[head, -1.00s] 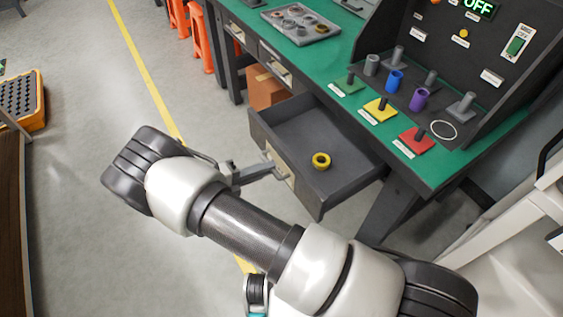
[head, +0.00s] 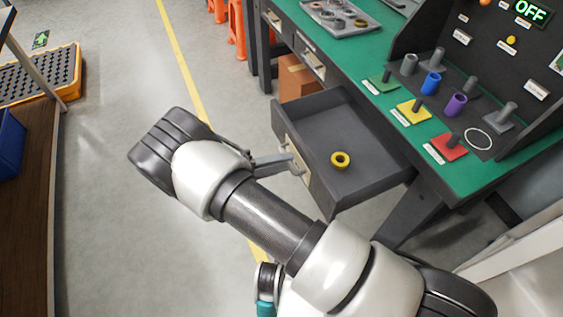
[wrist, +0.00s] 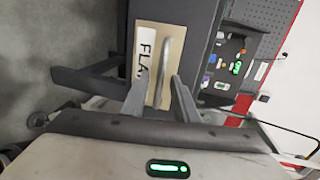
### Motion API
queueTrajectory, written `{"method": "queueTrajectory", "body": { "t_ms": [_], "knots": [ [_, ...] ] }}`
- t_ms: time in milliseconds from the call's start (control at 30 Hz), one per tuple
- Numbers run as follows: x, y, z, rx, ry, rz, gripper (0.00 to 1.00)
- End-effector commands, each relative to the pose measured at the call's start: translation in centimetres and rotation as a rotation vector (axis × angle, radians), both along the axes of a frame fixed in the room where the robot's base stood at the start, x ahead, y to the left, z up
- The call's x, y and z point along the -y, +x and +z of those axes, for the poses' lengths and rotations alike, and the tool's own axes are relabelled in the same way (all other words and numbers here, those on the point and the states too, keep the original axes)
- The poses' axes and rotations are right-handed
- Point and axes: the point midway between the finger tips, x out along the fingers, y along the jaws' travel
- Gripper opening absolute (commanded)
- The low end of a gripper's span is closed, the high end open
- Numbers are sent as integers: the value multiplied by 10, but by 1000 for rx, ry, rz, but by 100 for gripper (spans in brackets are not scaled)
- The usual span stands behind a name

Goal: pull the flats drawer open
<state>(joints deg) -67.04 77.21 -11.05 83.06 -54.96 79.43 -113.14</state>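The flats drawer (head: 372,170) stands pulled well out from under the green-topped bench, with a yellow ring (head: 340,160) lying inside. Its pale front plate shows a partly hidden label reading "FLA" (wrist: 147,45) in the wrist view. The metal bar handle (wrist: 166,68) stands on that plate. My gripper (wrist: 160,78) is at the drawer front, its two fingers apart on either side of the handle, with gaps visible between fingers and bar. In the head view my gripper (head: 291,160) is at the handle, partly hidden behind my own wrist.
The bench top (head: 378,128) carries colored posts and a grey tray (head: 340,18) of rings. A cardboard box (head: 300,80) sits beneath the bench. Floor left of the drawer is open, with a yellow line (head: 185,70). A brown surface (head: 30,220) stands at far left.

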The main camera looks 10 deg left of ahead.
Motion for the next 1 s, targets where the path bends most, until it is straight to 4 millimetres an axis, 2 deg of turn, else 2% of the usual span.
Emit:
{"method": "queueTrajectory", "body": {
  "t_ms": [233,367,1000],
  "knots": [
    [-1,0,0,0,0,1,27],
    [-9,-6,2,0,1,2,27],
    [-120,-86,30,1,3,2,27]
  ]
}}
